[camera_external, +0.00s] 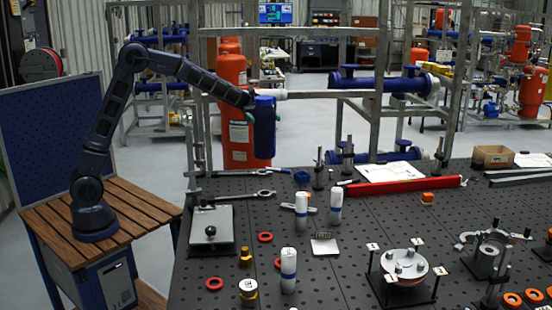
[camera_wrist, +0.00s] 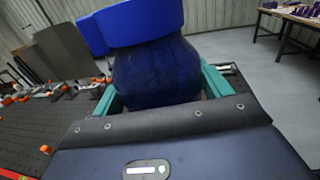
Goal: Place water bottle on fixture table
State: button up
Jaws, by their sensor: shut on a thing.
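A dark blue water bottle (camera_external: 264,135) is held in the air, roughly upright, in front of the orange cylinders in the external view. It also shows in the wrist view (camera_wrist: 155,72), with a brighter blue top part. My gripper (camera_external: 249,112) is shut on it; its teal fingers (camera_wrist: 160,92) lie on either side of the bottle in the wrist view. The fixture table (camera_external: 340,235) is a dark top with many holes, to the right of my base. The bottle appears above and near the table's back left side; the exact gap cannot be told.
White cylinders with blue bands (camera_external: 288,272), red rings (camera_external: 265,237), wrenches (camera_external: 250,195), a red bar (camera_external: 405,185) and a round fixture (camera_external: 405,264) stand or lie on the table. A metal frame (camera_external: 375,110) rises behind. Bare patches lie between the parts.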

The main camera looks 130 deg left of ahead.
jog(key=a+n+t+y, duration=0.3)
jog(key=a+n+y, duration=0.75)
jog(key=a, duration=1.85)
jog(key=s+a+n+g+y, duration=0.2)
jog(key=s+a+y, duration=0.25)
jog(key=a, duration=0.45)
jog(key=s+a+n+g+y, duration=0.1)
jog(key=s+a+n+y, duration=0.15)
jog(key=a+y, duration=0.55)
notch_tip(320, 180, down, 25)
jog(key=a+h, duration=0.1)
jog(key=h, duration=0.1)
jog(key=shift+s+a+m, duration=0.3)
jog(key=shift+m, duration=0.1)
jog(key=o, duration=1.5)
jog(key=shift+f, duration=0.15)
